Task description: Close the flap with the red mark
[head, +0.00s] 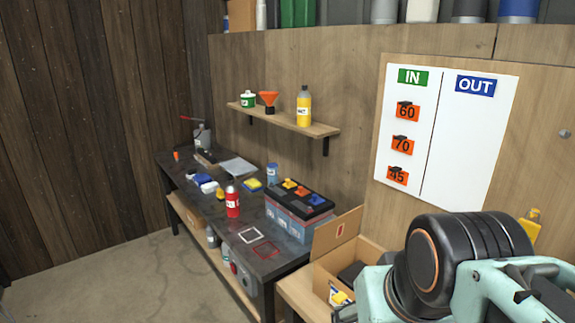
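An open cardboard box (322,281) stands low at the bottom centre-right, to the right of the workbench. Its raised flap (325,238) stands up at the back and leans outward, with a small red mark (340,229) on its face. Inside the box I see a dark item (351,272) and a yellow, white and blue item (340,296). My arm, teal and black, covers the right part of the box, so any other flaps there are hidden. My gripper is not visible in the head view.
The dark workbench (259,264) on the left holds a red bottle (232,202), a large battery (290,227) and several small items. A wall shelf (285,121) carries a yellow bottle (304,107). A white IN/OUT board (430,145) hangs at right. Floor (85,275) at left is clear.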

